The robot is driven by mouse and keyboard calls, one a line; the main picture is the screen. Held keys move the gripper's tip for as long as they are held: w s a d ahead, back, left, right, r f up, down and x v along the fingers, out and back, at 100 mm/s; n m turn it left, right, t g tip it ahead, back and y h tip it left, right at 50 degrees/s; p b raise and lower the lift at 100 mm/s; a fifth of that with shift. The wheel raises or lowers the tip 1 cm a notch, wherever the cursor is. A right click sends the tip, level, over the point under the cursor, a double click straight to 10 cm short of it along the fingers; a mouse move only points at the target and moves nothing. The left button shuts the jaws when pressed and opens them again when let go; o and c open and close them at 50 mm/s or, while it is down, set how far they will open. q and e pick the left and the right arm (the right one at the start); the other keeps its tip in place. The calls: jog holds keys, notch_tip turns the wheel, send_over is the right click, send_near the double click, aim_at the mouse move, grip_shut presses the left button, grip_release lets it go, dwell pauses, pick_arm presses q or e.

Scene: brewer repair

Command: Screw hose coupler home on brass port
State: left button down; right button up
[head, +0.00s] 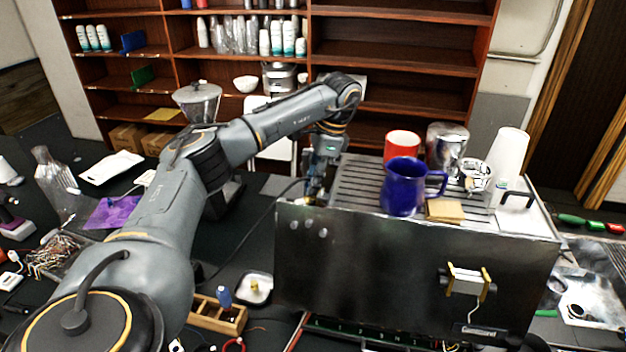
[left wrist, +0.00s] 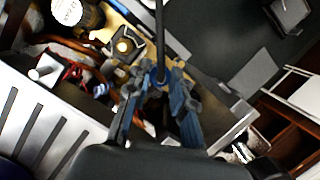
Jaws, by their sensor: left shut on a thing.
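My left gripper (head: 318,190) reaches down at the left side of the steel brewer (head: 390,270). In the left wrist view its blue-grey fingers (left wrist: 160,84) are closed around the end of a black hose (left wrist: 159,35). The coupler at that end is mostly hidden between the fingers. The hose also shows in the head view (head: 262,217), running down and left from the gripper.
On the brewer's slatted top stand a blue mug (head: 402,187), a red cup (head: 402,145), a steel pitcher (head: 446,147) and a white cup stack (head: 508,158). Wires and tubes (left wrist: 76,75) crowd the brewer's inside. A wooden block tray (head: 217,313) lies in front.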

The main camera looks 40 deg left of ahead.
pick_arm(q)
jog(key=shift+f, duration=0.1)
dwell(0.4)
jog(key=shift+m, duration=0.7)
jog(key=m+y, duration=0.1)
jog(key=m, duration=0.2)
jog(key=shift+s+t, duration=0.1)
jog(key=shift+t, duration=0.3)
jog(key=shift+d, duration=0.1)
jog(key=m, duration=0.3)
jog(key=shift+s+f+m+t+b, duration=0.1)
jog(key=shift+f+m+t+b, duration=0.05)
jog(key=shift+m+t+b, duration=0.2)
jog(key=shift+m+t, duration=0.25)
jog(key=shift+m, duration=0.3)
